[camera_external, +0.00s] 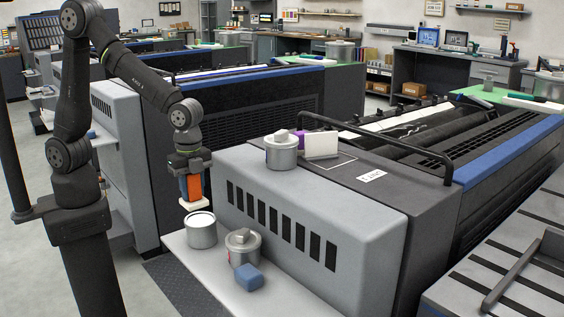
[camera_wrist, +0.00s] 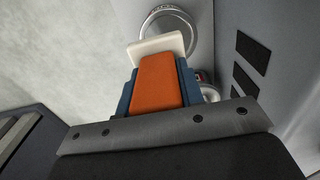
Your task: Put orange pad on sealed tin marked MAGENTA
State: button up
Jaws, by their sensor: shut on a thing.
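My gripper (camera_external: 191,180) is shut on the orange pad (camera_external: 194,189), which hangs upright with a cream-white slab at its lower end. In the wrist view the orange pad (camera_wrist: 159,82) sits between blue-grey fingers. A grey tin (camera_external: 202,234) with a pale, flat top stands on the shelf just below; a small gap seems to show between slab and tin. Its rim (camera_wrist: 165,12) shows past the slab in the wrist view. A second tin (camera_external: 243,252), with a grey lump on top, stands to its right. A third tin (camera_external: 281,155) stands on the press. I cannot read any markings.
The grey press housing (camera_external: 330,205) rises close to the right of my gripper.

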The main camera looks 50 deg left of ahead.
aim_at(198, 203)
jog(key=shift+w+a+f, duration=0.1)
jog(key=shift+w+f, duration=0.35)
jog(key=shift+w, duration=0.25)
jog(key=shift+f, duration=1.95)
jog(key=shift+f, duration=0.15)
jog(key=o, duration=1)
notch_tip(198, 203, up, 12)
jog(key=shift+r, duration=0.15)
